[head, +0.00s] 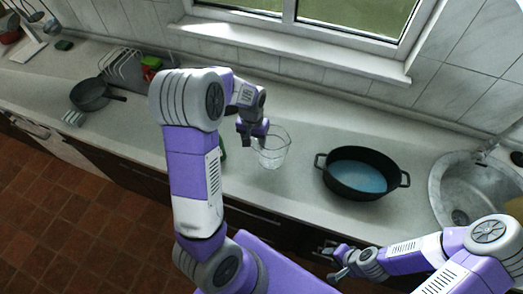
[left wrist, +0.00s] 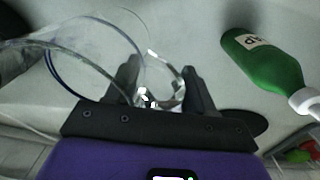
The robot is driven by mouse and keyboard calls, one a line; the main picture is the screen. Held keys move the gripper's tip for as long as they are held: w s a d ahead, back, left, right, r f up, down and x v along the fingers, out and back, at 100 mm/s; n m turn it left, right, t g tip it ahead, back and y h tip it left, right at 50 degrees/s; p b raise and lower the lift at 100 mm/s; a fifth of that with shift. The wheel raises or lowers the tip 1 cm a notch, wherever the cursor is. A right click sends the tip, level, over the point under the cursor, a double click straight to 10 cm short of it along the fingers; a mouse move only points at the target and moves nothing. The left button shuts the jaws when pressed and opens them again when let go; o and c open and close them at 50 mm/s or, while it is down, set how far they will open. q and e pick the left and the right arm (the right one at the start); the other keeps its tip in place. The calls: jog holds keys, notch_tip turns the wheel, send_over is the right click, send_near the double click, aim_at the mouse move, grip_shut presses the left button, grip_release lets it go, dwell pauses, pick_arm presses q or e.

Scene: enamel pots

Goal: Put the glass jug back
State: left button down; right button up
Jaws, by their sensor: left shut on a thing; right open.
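The clear glass jug (head: 272,152) is at the middle of the counter in the head view, upright or nearly so. I cannot tell whether its base touches the counter. My left gripper (head: 258,132) is at its left upper side. In the left wrist view the jug (left wrist: 92,52) fills the upper left, and my left gripper (left wrist: 158,78) is shut on its handle. My right gripper (head: 342,262) is open and empty, low in front of the counter, away from the jug.
A black pot (head: 340,186) with blue liquid stands right of the jug, left of the sink (head: 448,186). A green soap bottle (left wrist: 262,60) is near the left gripper. A dark pan (head: 90,95) and dish rack (head: 122,66) stand at left. Counter between jug and pot is clear.

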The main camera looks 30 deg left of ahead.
aim_at(254, 145)
pick_arm(q)
notch_tip(254, 145, down, 6)
jog(key=shift+r, duration=0.1)
jog(key=shift+w, duration=0.1)
jog(key=shift+b, duration=0.3)
jog(key=shift+f, duration=0.3)
jog(key=shift+c, duration=2)
grip_release()
jog(key=shift+r, duration=0.2)
notch_tip(254, 145, up, 12)
jog(key=shift+a+r+p, duration=0.1)
jog(key=shift+p, duration=0.55)
